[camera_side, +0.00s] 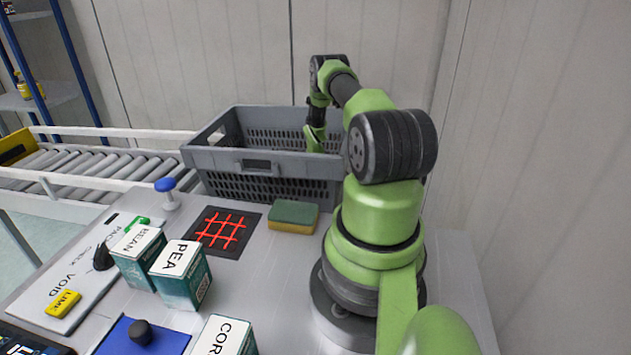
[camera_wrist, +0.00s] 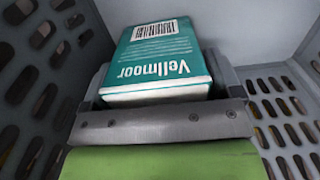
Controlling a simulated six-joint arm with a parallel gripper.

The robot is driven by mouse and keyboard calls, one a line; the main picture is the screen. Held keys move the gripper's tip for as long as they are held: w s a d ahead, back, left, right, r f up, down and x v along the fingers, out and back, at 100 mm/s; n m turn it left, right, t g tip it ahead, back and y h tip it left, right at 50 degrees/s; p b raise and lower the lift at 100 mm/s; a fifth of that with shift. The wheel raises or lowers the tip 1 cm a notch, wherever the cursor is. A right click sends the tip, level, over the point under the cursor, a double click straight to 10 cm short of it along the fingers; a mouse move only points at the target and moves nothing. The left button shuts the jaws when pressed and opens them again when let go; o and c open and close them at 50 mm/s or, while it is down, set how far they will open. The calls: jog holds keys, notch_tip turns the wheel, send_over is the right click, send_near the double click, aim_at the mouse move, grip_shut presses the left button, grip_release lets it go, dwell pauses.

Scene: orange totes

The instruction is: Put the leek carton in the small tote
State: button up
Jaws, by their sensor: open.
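A teal and white carton (camera_wrist: 160,55) marked "Vellmoor" with a barcode lies inside the grey slatted tote (camera_side: 290,166), in the wrist view. The face with its vegetable name does not show, so I cannot read whether it is the leek carton. My gripper (camera_side: 315,138) reaches down into the tote in the side view, and the tote's front wall hides the carton there. In the wrist view my gripper (camera_wrist: 160,88) is open at the near end of the carton, with a grey finger at either side.
Cartons marked BEAN (camera_side: 138,255), PEA (camera_side: 181,274) and COR (camera_side: 226,338) stand on the table. A roller conveyor (camera_side: 90,160) runs behind left.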

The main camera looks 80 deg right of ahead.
notch_tip(320, 180, up, 12)
dwell(0.4)
dwell(0.3)
jog(key=shift+w+r, duration=0.15)
jog(key=shift+w, duration=0.15)
jog(key=w+a+r+n+h, duration=0.2)
jog(key=w+r, duration=0.5)
jog(key=w, duration=0.2)
jog(key=w+a+r+n+t, duration=0.3)
jog(key=a+r+n, duration=0.7)
jog(key=a+r, duration=0.35)
jog(key=s+a+r+n+t+y, duration=0.2)
jog(key=s+a+n, duration=0.4)
jog(key=a+n, duration=0.3)
jog(key=s+a+r+n+t+y, duration=0.2)
jog(key=s+a+r+n, duration=0.2)
jog(key=s+a+n, duration=0.3)
jog(key=a+n, duration=0.3)
jog(key=a, duration=0.2)
